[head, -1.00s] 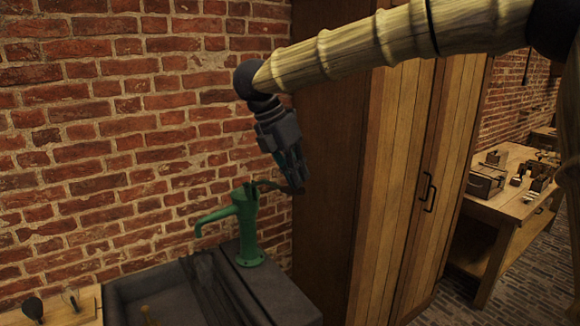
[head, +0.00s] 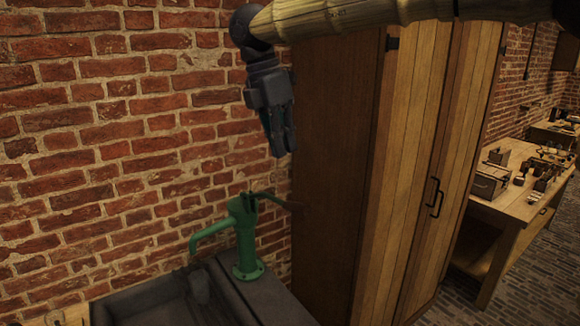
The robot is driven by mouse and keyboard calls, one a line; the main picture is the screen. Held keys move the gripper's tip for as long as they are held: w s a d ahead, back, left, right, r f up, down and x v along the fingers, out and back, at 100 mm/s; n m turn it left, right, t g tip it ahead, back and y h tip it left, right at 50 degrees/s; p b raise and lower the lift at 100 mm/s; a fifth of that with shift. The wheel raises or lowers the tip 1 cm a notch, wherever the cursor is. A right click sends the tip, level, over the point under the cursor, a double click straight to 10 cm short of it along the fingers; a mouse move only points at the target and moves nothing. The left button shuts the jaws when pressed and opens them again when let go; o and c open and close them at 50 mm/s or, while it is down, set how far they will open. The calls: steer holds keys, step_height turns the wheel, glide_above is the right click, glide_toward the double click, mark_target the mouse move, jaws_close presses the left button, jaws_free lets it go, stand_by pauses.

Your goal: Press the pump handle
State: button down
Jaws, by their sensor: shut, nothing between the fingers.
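The green hand pump (head: 246,240) stands upright on the dark counter beside the sink, its spout pointing left. Its thin dark pump handle (head: 282,203) reaches out to the right from the pump's top, towards the cabinet side, and dips slightly to its end. My gripper (head: 284,153) points down above the handle, shut and empty. A clear gap shows between the fingertips and the handle, so they are apart in this view.
A dark sink (head: 158,302) lies left of the pump. A tall wooden cabinet (head: 400,170) stands close on the right of the handle, and a brick wall (head: 110,150) is behind. A workbench (head: 505,205) with small items is farther right.

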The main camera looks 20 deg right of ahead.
steer(key=p+x, duration=0.6)
steer(key=x, duration=0.7)
steer(key=shift+s+f, duration=0.1)
